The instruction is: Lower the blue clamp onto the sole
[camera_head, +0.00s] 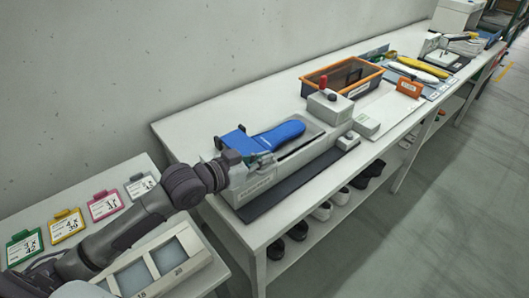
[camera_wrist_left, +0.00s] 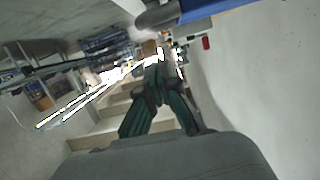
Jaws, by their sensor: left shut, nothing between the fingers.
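A blue clamp frame (camera_head: 234,140) stands tilted up at the left end of the grey press fixture (camera_head: 256,178). A long blue sole-shaped piece (camera_head: 280,132) lies along the top of the fixture, beside the frame; I cannot tell whether it is joined to it. My left gripper (camera_head: 258,161) is at the fixture's left end, just in front of the blue frame. In the left wrist view its dark green fingers (camera_wrist_left: 157,82) come together and hold nothing. A blue edge (camera_wrist_left: 225,10) and a grey rounded part show above them there. My right gripper is not in view.
A grey block with a red knob (camera_head: 327,102) stands at the fixture's far end. Behind it is an orange-rimmed bin (camera_head: 340,76). A dark mat (camera_head: 300,178) runs along the front. Coloured tags and a sorting tray (camera_head: 192,244) lie on the nearer table.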

